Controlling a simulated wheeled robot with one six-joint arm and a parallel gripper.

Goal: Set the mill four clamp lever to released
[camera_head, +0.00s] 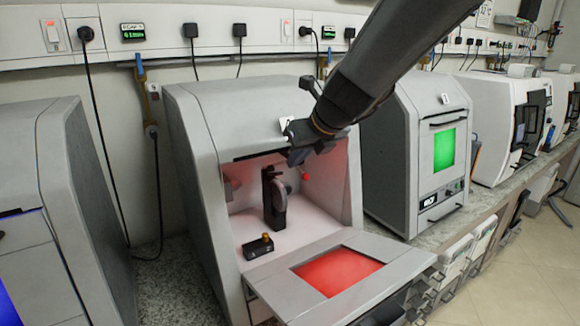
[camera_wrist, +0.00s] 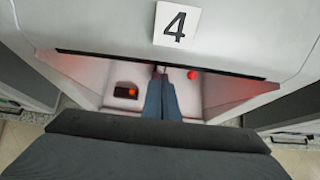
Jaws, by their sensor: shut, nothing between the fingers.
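Mill four (camera_head: 190,130) is a grey-white machine with its front door (camera_head: 395,272) folded down; its label "4" (camera_wrist: 177,24) shows in the wrist view. A red ball knob (camera_head: 306,177) is inside the opening, right of an upright black fixture (camera_head: 268,195); it also shows in the wrist view (camera_wrist: 192,75). I cannot tell whether this knob is the clamp lever's end, nor the lever's position. My gripper (camera_head: 297,158) is at the top of the opening, above and apart from the knob. Its blue-grey fingers (camera_wrist: 162,76) are together and empty, left of the knob in the wrist view.
A small black block with an orange knob (camera_head: 258,246) is on the chamber floor at front left; the wrist view shows it too (camera_wrist: 126,91). The opening's upper edge is close to my gripper. A closed machine with a green window (camera_head: 444,150) stands at right, another machine (camera_head: 30,160) at left.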

